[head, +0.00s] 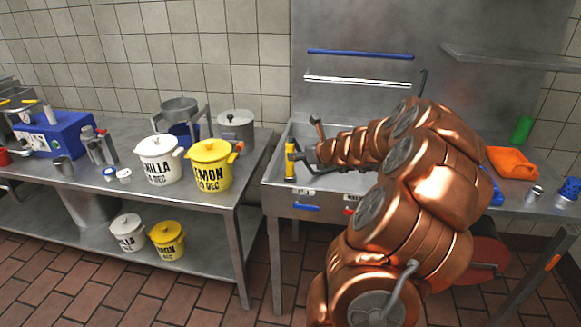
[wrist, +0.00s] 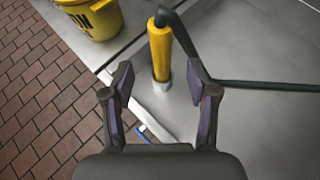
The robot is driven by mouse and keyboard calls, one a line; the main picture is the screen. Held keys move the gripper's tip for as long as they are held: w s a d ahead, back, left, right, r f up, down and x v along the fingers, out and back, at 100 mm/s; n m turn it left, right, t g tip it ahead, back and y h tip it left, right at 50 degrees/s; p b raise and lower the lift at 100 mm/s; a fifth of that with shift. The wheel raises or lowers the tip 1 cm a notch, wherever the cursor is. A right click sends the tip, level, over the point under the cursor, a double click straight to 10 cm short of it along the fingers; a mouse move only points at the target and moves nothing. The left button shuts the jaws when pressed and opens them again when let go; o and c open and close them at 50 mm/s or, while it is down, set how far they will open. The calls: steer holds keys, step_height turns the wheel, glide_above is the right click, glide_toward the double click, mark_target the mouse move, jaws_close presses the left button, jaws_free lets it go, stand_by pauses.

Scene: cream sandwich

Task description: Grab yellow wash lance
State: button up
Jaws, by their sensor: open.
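The yellow wash lance (head: 290,161) stands upright at the left side of the steel sink, just left of my gripper in the head view. In the wrist view the yellow lance (wrist: 161,52) stands ahead of my gripper (wrist: 160,90), roughly centred between its open fingers. A black hose runs from its top and off to the right. I cannot tell whether the fingertips reach around the lance or stop short of it. Nothing is held. My copper arm hides much of the sink in the head view.
Left of the sink, a steel table holds a yellow lemon pot (head: 210,167), a white vanilla pot (head: 158,161) and a blue machine (head: 62,135). An orange cloth (head: 512,161) and a green cylinder (head: 522,130) are on the right counter. The sink's front rim lies below the lance.

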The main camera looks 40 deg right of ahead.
mark_target(290, 165)
steer(key=x, duration=0.7)
steer(key=shift+w+f, duration=0.15)
steer(key=shift+w, duration=0.15)
steer(key=shift+d, duration=0.15)
steer(key=shift+c, duration=0.3)
jaws_close()
